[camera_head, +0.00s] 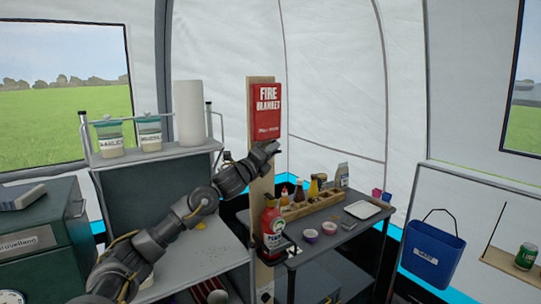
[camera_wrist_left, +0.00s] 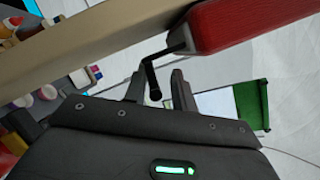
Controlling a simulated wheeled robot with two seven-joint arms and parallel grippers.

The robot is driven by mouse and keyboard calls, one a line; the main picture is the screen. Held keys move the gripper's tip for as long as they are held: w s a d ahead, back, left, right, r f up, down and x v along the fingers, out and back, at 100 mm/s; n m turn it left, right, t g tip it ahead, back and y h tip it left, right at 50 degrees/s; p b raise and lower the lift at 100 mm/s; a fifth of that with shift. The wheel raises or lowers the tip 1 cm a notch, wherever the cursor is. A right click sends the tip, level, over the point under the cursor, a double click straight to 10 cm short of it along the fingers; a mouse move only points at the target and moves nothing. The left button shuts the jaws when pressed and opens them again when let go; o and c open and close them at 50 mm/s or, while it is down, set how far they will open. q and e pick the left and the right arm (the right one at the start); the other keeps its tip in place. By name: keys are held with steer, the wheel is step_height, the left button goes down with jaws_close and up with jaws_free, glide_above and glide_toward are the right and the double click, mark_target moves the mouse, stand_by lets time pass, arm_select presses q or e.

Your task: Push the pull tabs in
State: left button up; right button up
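The red fire blanket box (camera_head: 267,110) is fixed to a wooden post (camera_head: 262,210) at the centre of the head view. Its red side also fills the upper right of the left wrist view (camera_wrist_left: 240,22). One dark bent pull tab (camera_wrist_left: 151,78) sticks out from the end of the box; a second tab cannot be made out. My left gripper (camera_head: 270,147) is just below the box. In the left wrist view its two fingers (camera_wrist_left: 158,88) are apart, with the tab between them in the picture; contact cannot be told. My right gripper is not in view.
A fire extinguisher (camera_head: 271,226) stands at the post below my left arm. A grey side table (camera_head: 325,232) with a wooden condiment tray (camera_head: 300,209) is to the right. A shelf with jars and a paper roll (camera_head: 189,112) is to the left. A blue bucket (camera_head: 434,255) hangs at right.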

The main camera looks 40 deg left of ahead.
arm_select(q)
steer(key=shift+o, duration=0.5)
steer(key=shift+a+r, duration=0.1)
steer(key=shift+r, duration=0.2)
steer(key=shift+f, duration=0.1)
steer(key=shift+s+f, duration=0.15)
steer(key=shift+f, duration=0.1)
steer(key=b+v, duration=0.5)
steer(key=v, duration=0.5)
steer(key=shift+s, duration=0.3)
steer(key=shift+r, duration=0.1)
